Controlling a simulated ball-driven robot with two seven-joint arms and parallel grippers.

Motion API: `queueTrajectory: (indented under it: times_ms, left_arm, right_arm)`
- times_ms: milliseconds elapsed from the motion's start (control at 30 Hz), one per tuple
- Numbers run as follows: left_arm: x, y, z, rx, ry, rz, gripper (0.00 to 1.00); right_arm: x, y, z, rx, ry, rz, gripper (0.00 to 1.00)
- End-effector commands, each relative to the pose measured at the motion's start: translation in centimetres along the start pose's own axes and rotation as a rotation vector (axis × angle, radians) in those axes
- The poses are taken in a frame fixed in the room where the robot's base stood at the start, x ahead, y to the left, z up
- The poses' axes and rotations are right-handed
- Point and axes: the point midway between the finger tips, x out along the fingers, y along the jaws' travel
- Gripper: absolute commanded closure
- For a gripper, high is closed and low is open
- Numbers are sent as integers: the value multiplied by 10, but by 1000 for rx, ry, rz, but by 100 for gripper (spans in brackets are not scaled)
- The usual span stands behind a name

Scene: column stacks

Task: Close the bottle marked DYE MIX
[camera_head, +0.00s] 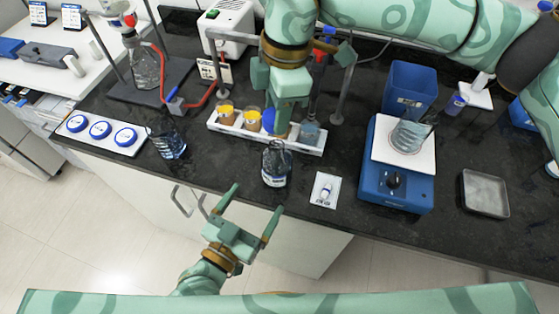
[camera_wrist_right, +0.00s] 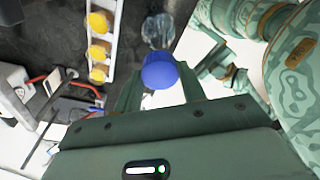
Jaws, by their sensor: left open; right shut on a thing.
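A clear bottle (camera_head: 275,166) with a dark neck and a pale label stands upright near the counter's front edge; I cannot read the label. It also shows in the right wrist view (camera_wrist_right: 158,28). My right gripper (camera_head: 282,124) comes down from above, shut on a blue cap (camera_wrist_right: 160,72). In the head view the cap appears just above and behind the bottle's neck, apart from it. My left gripper (camera_head: 246,218) is open and empty, its fingers pointing up toward the bottle from in front of the counter. Three blue caps lie on a white tray (camera_head: 75,125) at the left.
A white rack (camera_head: 302,146) with yellow-topped jars (camera_head: 226,114) stands behind the bottle. A beaker (camera_head: 167,142) stands left. A small card (camera_head: 325,190), a blue stirrer (camera_head: 395,198) with a beaker and a metal tray (camera_head: 486,194) lie right.

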Motion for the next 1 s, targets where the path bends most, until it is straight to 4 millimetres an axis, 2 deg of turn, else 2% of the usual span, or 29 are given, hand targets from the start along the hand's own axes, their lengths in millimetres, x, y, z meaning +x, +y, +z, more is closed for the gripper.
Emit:
queueTrajectory:
  times_ms: [167,267,700,900,1000]
  left_arm:
    - [3,0,0,0,0,0,12]
    - [12,0,0,0,2,-2,12]
    - [92,0,-1,0,2,-1,12]
    - [114,0,0,-1,1,-1,12]
    - [118,0,0,0,0,0,12]
  right_arm:
    - [0,0,0,-1,0,0,80]
    - [0,0,0,-1,0,0,80]
    - [0,0,0,-1,0,0,80]
    - [0,0,0,-1,0,0,80]
    - [0,0,0,-1,0,0,80]
